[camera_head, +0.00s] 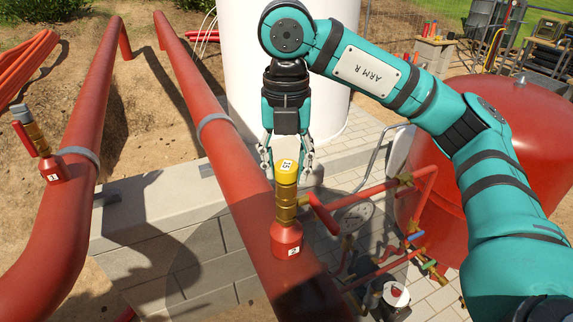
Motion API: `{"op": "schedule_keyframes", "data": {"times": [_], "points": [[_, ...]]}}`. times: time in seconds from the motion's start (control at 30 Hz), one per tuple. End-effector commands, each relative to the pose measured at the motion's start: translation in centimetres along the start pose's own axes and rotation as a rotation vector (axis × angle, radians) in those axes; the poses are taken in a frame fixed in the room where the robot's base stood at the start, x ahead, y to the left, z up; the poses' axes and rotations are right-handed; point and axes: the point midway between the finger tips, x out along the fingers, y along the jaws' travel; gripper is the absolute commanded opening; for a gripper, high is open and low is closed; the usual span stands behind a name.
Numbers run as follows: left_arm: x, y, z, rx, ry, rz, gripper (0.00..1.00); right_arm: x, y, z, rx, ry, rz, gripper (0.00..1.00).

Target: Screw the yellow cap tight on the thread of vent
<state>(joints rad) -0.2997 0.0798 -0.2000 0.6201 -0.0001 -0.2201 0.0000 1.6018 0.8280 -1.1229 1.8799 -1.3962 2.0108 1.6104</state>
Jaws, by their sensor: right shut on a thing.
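The yellow cap (286,173) sits upright on top of the brass vent (286,207), and the thread under it is hidden. I cannot tell how tight the cap is. The vent rises from a red base with a white label on the right-hand red pipe. My right gripper (287,166) comes down from above with one finger on each side of the cap, and is shut on it. My left gripper is not in view.
A red valve handle (322,214) sticks out right of the vent. Another brass vent (38,139) stands on the left red pipe (52,220). A white tank (243,75) rises behind, and a large red tank (530,130) stands at right. A low block wall (165,225) runs below the pipes.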

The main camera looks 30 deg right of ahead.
Motion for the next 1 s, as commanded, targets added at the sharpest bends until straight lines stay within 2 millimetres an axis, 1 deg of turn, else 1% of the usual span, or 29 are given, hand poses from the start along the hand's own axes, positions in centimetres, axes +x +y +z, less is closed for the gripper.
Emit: {"op": "schedule_keyframes", "data": {"times": [0.03,0.17,0.2,0.3,0.33,0.4,0.47,0.5,0.7,0.87,0.93,1.0], "points": [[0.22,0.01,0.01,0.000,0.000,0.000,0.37,0.23,0.02,-0.02,0.150,0.002,-0.001,0.00],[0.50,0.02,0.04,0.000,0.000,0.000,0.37,0.29,-0.02,0.03,0.566,0.001,-0.001,0.00],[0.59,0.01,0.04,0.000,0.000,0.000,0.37,0.32,-0.04,0.04,0.693,0.001,-0.001,0.00],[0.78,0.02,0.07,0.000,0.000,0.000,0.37,0.34,-0.08,0.06,0.971,0.001,-0.002,0.00],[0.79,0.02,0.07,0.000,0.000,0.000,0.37,0.33,-0.08,0.06,1.023,0.001,-0.002,0.00],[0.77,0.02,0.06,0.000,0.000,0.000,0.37,0.29,-0.09,0.05,1.077,0.002,-0.002,0.00],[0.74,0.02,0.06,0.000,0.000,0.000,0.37,0.28,-0.09,0.05,1.077,0.002,-0.002,0.00],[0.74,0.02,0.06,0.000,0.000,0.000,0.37,0.28,-0.09,0.05,1.076,0.002,-0.002,0.38],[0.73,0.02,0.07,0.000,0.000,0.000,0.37,0.23,-0.10,0.06,1.074,0.001,-0.002,0.64],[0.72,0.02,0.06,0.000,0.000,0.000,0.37,0.18,-0.10,0.07,1.073,0.001,-0.001,0.64],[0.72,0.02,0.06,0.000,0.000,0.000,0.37,0.19,-0.11,0.07,1.073,0.001,-0.001,0.68],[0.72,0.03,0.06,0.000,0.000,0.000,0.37,0.18,-0.11,0.07,1.073,0.001,-0.001,0.68]]}}
